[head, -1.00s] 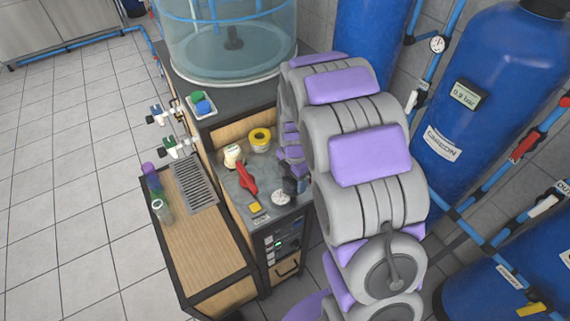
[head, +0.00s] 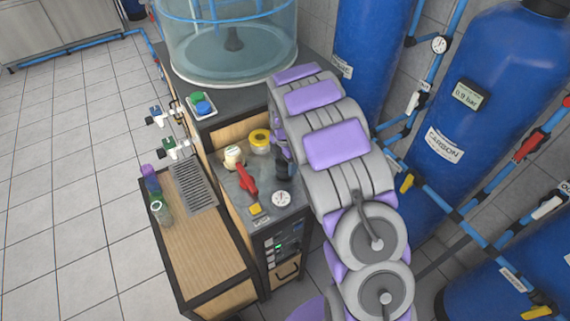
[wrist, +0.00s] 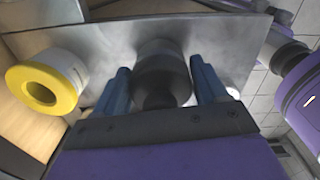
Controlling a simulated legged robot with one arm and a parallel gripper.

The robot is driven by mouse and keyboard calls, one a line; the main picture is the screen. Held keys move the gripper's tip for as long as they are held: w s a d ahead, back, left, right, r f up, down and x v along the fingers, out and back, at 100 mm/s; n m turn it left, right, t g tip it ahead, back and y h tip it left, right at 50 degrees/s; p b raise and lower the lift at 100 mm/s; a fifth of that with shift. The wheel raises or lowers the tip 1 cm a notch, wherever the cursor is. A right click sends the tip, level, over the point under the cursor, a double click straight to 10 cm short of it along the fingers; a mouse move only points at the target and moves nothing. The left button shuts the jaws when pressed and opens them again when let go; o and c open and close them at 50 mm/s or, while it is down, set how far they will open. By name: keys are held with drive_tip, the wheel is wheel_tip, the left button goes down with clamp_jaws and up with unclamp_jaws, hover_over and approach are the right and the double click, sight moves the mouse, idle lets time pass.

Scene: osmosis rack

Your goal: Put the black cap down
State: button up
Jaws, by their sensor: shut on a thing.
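The black cap (wrist: 162,82) is a dark, round piece between the two blue fingers of my gripper (wrist: 164,88) in the wrist view. My gripper is shut on it. A grey metal surface lies beyond the cap; I cannot tell whether the cap touches it. In the head view, a dark shape at the end of my arm (head: 284,165) is over the right side of the grey worktop (head: 228,188), and the cap cannot be told apart from the fingers there.
A glass tank (head: 231,45) stands behind. The wooden bench (head: 205,245) is mostly clear.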

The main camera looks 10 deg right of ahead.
drive_tip(key=shift+f, duration=0.5)
drive_tip(key=shift+r, duration=0.1)
drive_tip(key=o, duration=1)
drive_tip(key=shift+o, duration=0.2)
